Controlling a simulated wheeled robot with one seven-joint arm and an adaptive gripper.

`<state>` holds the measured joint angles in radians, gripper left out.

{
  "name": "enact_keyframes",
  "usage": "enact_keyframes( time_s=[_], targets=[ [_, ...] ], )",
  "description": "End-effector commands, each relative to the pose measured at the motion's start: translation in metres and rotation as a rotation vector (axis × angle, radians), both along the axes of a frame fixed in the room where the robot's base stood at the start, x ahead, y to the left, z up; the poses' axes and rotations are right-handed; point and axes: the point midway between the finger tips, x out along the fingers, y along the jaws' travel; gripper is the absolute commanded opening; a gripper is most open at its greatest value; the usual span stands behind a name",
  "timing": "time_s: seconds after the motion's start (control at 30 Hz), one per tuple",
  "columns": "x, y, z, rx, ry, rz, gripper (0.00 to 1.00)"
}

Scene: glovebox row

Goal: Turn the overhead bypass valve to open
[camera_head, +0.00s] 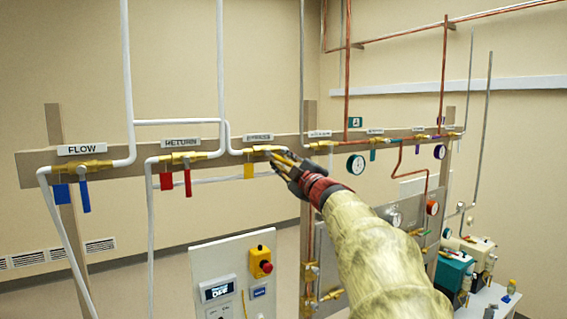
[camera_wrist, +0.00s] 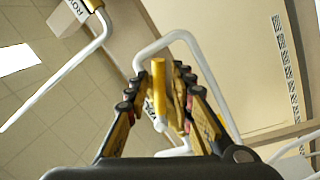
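The bypass valve (camera_head: 258,151) is a brass body on the wooden rail, under a small label (camera_head: 258,137) that is hard to read. A yellow tag (camera_head: 249,171) hangs below it. My gripper (camera_head: 279,160) is at the valve's right side and hides part of it, including most of its lever. In the wrist view my gripper (camera_wrist: 159,82) has its fingers apart on either side of a brass-yellow bar (camera_wrist: 158,78). A gap shows between this bar and the left finger. I cannot tell whether the right finger touches anything.
The flow valve (camera_head: 82,168) with blue lever and the return valve (camera_head: 184,157) with red lever are to the left. White pipes (camera_head: 126,75) run up beside them. Gauges (camera_head: 356,164) are to the right. A control panel (camera_head: 236,275) with a red button stands below.

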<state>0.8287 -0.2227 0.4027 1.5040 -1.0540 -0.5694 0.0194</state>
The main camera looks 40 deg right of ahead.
Motion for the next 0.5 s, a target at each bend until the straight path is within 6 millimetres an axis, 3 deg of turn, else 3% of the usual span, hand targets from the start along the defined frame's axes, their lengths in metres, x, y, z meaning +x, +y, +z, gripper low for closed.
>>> enact_keyframes(
  time_s=[0.33, 0.5],
  targets=[
    [-0.001, 0.000, 0.000, 0.000, -0.001, 0.000, 0.28],
    [-0.017, 0.005, -0.002, -0.001, -0.001, -0.003, 0.28]
  ],
)
